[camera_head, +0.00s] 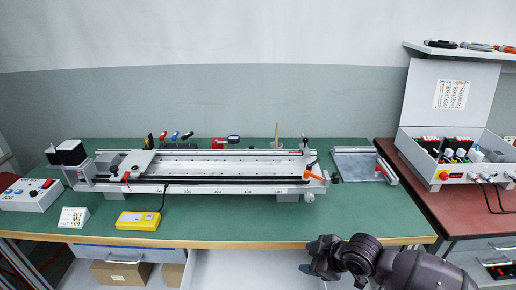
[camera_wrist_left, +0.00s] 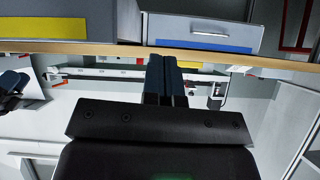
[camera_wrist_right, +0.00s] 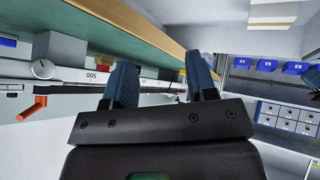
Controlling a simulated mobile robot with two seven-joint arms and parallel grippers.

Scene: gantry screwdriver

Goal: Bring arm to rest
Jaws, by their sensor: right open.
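My right gripper (camera_head: 322,258) is in front of the workbench's front edge, at the lower middle-right of the head view. In the right wrist view its two blue-grey fingers (camera_wrist_right: 162,82) stand apart with nothing between them. My left gripper does not show in the head view. In the left wrist view its two fingers (camera_wrist_left: 163,75) are pressed together, with nothing visible held. The gantry rail (camera_head: 215,180) lies along the green workbench (camera_head: 210,222), apart from the right gripper. An orange-handled lever (camera_head: 313,175) is at the rail's right end.
A yellow box (camera_head: 139,221) lies near the bench's front left. A flat grey plate (camera_head: 355,165) is to the right of the rail. An open grey case (camera_head: 455,95) stands on the red side table. A drawer front (camera_head: 122,254) is under the bench. The bench's front right is clear.

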